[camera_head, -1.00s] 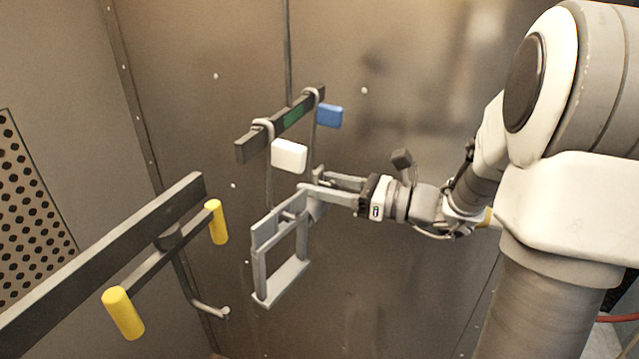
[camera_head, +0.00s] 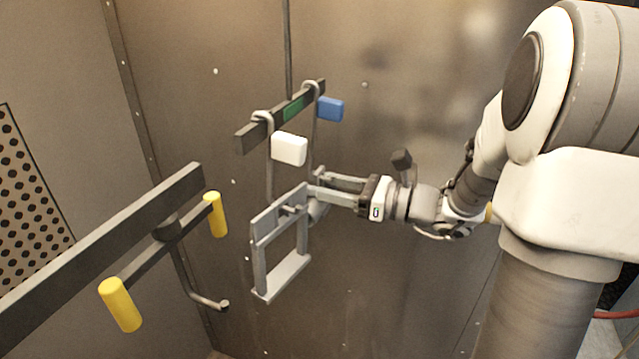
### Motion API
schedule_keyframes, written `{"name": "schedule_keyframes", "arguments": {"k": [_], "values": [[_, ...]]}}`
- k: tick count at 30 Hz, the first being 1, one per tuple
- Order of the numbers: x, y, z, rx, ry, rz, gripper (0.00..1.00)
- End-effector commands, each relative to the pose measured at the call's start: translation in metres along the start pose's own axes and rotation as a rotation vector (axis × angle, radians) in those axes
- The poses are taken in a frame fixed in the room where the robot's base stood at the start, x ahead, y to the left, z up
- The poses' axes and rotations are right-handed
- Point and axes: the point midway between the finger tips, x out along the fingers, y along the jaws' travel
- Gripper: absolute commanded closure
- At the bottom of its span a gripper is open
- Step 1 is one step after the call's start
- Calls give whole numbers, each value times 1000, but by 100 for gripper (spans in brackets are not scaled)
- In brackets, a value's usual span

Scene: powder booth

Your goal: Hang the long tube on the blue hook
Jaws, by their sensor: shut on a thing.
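The blue hook is a grey rod looped over a dark bar, with a blue tag (camera_head: 331,109). Its lower end is hidden behind my gripper. My gripper (camera_head: 318,187) is below the blue tag, its fingers pointing left. It is shut on a grey rounded piece (camera_head: 318,213), mostly hidden by the fingers. I cannot tell whether this is the long tube, and no other long tube stands out. A grey rectangular frame (camera_head: 288,272) is upright just left of my fingertips, below the white-tagged hook. I cannot tell whether it touches the hook or my gripper.
The white-tagged hook (camera_head: 289,149) hangs left of the blue one on the dark bar (camera_head: 254,137). At the left, a dark rail (camera_head: 95,250) with yellow handles (camera_head: 120,304) and a bent rod (camera_head: 205,303) reaches into the booth. Metal walls close in behind.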

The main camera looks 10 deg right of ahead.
Motion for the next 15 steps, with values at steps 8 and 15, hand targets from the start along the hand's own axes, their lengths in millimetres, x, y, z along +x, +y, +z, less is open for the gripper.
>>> {"name": "schedule_keyframes", "arguments": {"k": [8,15], "values": [[0,0,0,0,-1,0,34],[0,0,0,0,0,0,21]]}}
